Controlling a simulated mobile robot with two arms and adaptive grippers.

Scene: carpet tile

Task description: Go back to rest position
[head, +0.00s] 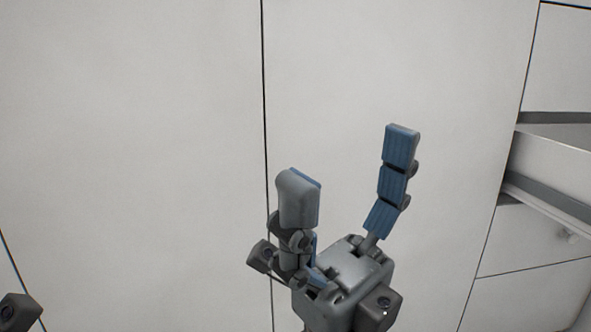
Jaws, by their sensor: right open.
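My right gripper (350,158) is in the lower middle of the head view, pointing up in front of white cabinet doors. Its blue-padded fingers are spread apart and nothing is between them. A small dark grey part (19,312) at the bottom left corner is all that shows on that side. I cannot tell that it is my left gripper, and no left fingers are visible.
White flat cabinet doors (130,130) fill most of the view, split by a thin dark vertical gap. At the right, a white drawer (553,165) stands pulled out.

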